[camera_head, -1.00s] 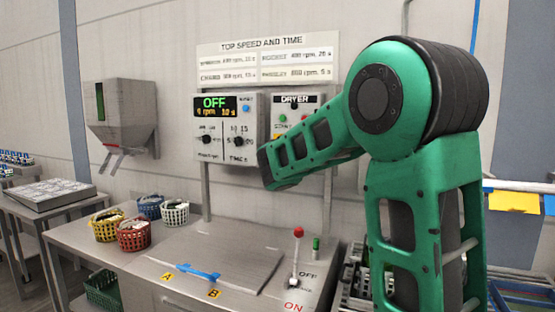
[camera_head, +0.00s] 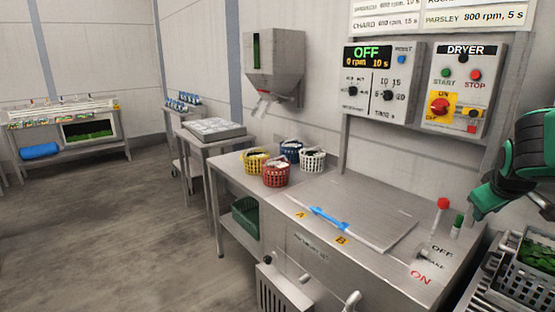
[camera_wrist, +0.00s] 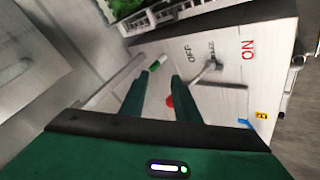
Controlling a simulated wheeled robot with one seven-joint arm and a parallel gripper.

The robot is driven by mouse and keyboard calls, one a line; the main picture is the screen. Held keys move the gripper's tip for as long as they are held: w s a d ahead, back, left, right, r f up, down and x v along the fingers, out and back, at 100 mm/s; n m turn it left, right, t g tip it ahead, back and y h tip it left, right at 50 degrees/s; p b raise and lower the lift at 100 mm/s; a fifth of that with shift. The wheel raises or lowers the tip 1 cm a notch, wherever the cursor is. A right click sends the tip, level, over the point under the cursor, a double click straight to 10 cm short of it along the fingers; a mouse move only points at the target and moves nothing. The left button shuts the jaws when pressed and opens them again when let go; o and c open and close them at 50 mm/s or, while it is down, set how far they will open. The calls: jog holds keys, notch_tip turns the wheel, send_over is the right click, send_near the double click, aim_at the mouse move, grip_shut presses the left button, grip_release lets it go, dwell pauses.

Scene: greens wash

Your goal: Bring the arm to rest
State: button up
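My gripper (camera_wrist: 161,77) shows in the wrist view as two dark green fingers held apart, with nothing gripped between them. It is above the steel washer bench, and the red-knobbed lever (camera_wrist: 170,100) and the short green-topped post (camera_wrist: 157,62) appear around the fingertips, with a gap I cannot judge. In the head view a green part of my arm (camera_head: 515,165) stands at the right edge, above and beside the lever and post. The rest of the arm is out of view. The fingertips are not clear in the head view.
The bench (camera_head: 385,262) carries a closed lid with a blue handle (camera_head: 330,219). Red (camera_head: 277,174), yellow (camera_head: 254,163) and other baskets stand at its back left. A grey crate of greens (camera_head: 530,270) is at lower right. Wall panels (camera_head: 460,88) are behind. Floor at left is clear.

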jog(key=s+a+f+m+g+y, duration=0.1)
jog(key=s+a+f+m+g, duration=0.1)
jog(key=s, duration=0.5)
jog(key=s+a+f+m+g+y, duration=0.1)
jog(key=s+a+f+m, duration=0.1)
jog(key=s, duration=0.6)
notch_tip(320, 180, down, 2)
jog(key=shift+s+a+f+m+g+y, duration=0.15)
jog(key=shift+s+a+m+g+y, duration=0.2)
jog(key=shift+a, duration=0.35)
jog(key=s+a+m+g, duration=0.1)
jog(key=s+a, duration=0.1)
jog(key=s, duration=0.1)
jog(key=s+a+f+m+g+y, duration=0.1)
jog(key=s+a, duration=0.1)
jog(key=s, duration=0.2)
jog(key=s+a+f+m+g+y, duration=0.1)
jog(key=s, duration=0.3)
jog(key=shift+a+f, duration=0.25)
jog(key=shift+a, duration=0.15)
jog(key=shift+c, duration=1.3)
jog(key=shift+s+a+m+y, duration=0.25)
jog(key=shift+s, duration=0.1)
grip_shut()
jog(key=shift+d, duration=0.1)
